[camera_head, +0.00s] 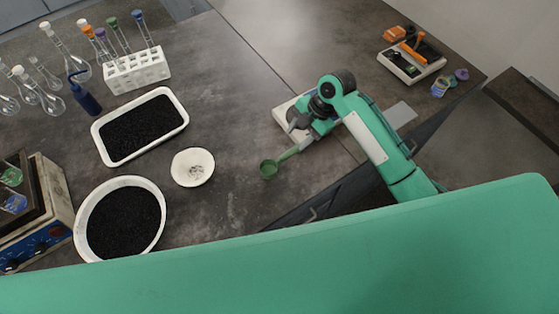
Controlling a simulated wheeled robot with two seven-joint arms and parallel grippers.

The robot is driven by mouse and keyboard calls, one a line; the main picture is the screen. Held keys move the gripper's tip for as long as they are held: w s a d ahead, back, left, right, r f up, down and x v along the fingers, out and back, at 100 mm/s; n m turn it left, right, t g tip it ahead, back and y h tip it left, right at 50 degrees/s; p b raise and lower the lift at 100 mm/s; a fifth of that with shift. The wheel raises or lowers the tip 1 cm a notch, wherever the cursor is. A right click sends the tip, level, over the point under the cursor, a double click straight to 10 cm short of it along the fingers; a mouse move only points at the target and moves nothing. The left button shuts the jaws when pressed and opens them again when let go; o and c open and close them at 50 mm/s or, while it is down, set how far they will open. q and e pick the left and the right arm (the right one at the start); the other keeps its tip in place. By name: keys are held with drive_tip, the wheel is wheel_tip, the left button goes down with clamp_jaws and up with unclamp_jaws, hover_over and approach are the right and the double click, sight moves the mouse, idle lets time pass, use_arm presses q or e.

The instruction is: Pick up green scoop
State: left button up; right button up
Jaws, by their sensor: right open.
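The green scoop (268,168) lies near the middle of the dark table, its round bowl to the left. Its handle runs up and right toward my right gripper (303,137). My right gripper is open at the handle's far end, in front of a white block-like item (284,114). I cannot tell whether the fingers touch or surround the handle. My left gripper is not in view.
Left of the scoop stand a small white bowl (181,168), a rectangular tray (187,117) and a round dish (82,200), both holding black grains. A test tube rack (140,74) and flasks are behind. The table's front edge lies close below the scoop.

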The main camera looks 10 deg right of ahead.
drive_tip(key=p, duration=0.2)
hover_over(280, 160)
drive_tip(key=d, duration=0.2)
wheel_tip(280, 160, down, 7)
drive_tip(key=shift+r, duration=0.1)
drive_tip(key=shift+a+f+p, duration=0.2)
drive_tip(key=shift+f+p, duration=0.2)
drive_tip(key=shift+f, duration=0.1)
drive_tip(key=p+x, duration=0.1)
drive_tip(key=x, duration=0.2)
drive_tip(key=shift+d+f, duration=0.1)
drive_tip(key=shift+f, duration=0.45)
clamp_jaws()
